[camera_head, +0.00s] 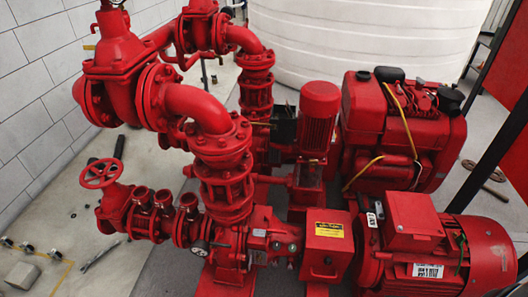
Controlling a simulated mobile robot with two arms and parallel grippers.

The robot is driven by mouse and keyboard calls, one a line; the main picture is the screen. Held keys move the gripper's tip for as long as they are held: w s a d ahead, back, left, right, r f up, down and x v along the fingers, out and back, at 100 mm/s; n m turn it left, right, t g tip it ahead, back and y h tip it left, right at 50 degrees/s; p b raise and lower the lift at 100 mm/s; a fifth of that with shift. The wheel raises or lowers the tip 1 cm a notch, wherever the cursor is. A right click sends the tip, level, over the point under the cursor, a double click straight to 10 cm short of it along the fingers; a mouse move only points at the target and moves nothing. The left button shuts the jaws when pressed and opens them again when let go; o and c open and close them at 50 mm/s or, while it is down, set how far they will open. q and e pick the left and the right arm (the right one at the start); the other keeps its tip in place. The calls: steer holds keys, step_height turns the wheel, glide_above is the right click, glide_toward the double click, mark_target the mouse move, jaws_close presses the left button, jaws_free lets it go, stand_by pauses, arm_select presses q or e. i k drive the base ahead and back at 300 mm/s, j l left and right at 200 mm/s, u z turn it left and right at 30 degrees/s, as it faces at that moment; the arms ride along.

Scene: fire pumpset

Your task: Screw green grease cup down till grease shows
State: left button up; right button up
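I cannot make out a green grease cup in the head view; no part of the pumpset shows a clear green fitting at this size. The red pump (262,240) stands at the lower middle, with small pale fittings (278,246) on its bearing side that are too small to tell apart. A red guard box (327,242) with a yellow label sits between the pump and the red electric motor (440,255). Neither of my grippers is in view.
Red pipework and valves (195,105) rise at the left, with a handwheel (101,173) low down. A red engine (400,130) stands behind the motor, before a white tank (360,40). Loose tools and parts (22,275) lie on the left floor. A dark post crosses at right.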

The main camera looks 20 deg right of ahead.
mark_target(292, 246)
steer(key=z, duration=0.95)
steer(key=i+l+u, duration=0.1)
steer(key=l+u, duration=0.15)
steer(key=l, duration=0.15)
steer(key=i+l+u, duration=0.1)
steer(key=l+u, duration=0.15)
steer(key=l, duration=0.2)
steer(key=j+z, duration=0.25)
steer(key=j, duration=0.15)
steer(key=j+z, duration=0.25)
steer(key=j, duration=0.15)
